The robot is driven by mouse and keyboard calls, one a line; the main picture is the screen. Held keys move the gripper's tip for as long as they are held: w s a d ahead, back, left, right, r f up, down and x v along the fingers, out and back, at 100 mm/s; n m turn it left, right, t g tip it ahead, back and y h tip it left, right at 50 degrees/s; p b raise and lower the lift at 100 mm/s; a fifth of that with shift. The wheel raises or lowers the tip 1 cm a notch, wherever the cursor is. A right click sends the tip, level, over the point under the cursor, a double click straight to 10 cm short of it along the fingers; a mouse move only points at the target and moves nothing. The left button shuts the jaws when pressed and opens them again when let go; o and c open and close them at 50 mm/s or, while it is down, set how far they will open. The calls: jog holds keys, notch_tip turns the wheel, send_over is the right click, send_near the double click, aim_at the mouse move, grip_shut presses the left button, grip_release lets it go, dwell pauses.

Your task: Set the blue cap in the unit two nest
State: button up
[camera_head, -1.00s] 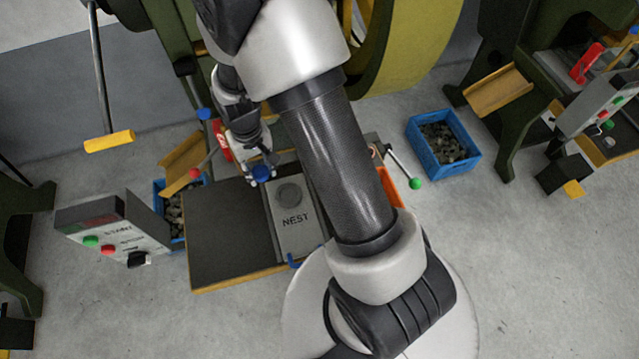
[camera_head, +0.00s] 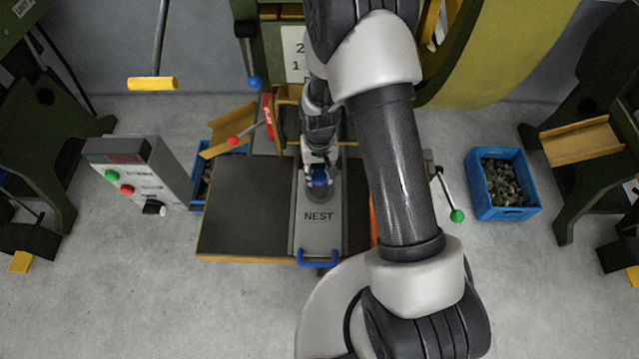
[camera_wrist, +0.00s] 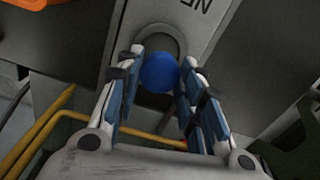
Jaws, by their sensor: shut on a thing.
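The blue cap (camera_head: 319,177) is held in my gripper (camera_head: 319,172), over the round recess end of the grey nest slide. In the wrist view the cap (camera_wrist: 160,72) sits between the two fingers of my gripper (camera_wrist: 158,80), which is shut on it. The nest slide (camera_head: 319,238) is a grey plate marked NEST with a blue handle at its front. Its round recess (camera_wrist: 162,40) shows partly behind the cap in the wrist view. The cap overlaps the recess edge there; I cannot tell whether it touches.
A dark work table (camera_head: 240,205) surrounds the slide. A control box (camera_head: 140,172) with green and red buttons stands at left. A red-knobbed lever (camera_head: 248,134) and a green-knobbed lever (camera_head: 449,195) flank the slide. A blue crate of dark pieces (camera_head: 502,184) stands at right.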

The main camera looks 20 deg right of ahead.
aim_at(320, 189)
jog(key=shift+f+b, duration=0.6)
jog(key=shift+f, duration=1.95)
jog(key=shift+f+b, duration=0.3)
jog(key=shift+f, duration=0.05)
jog(key=o, duration=1)
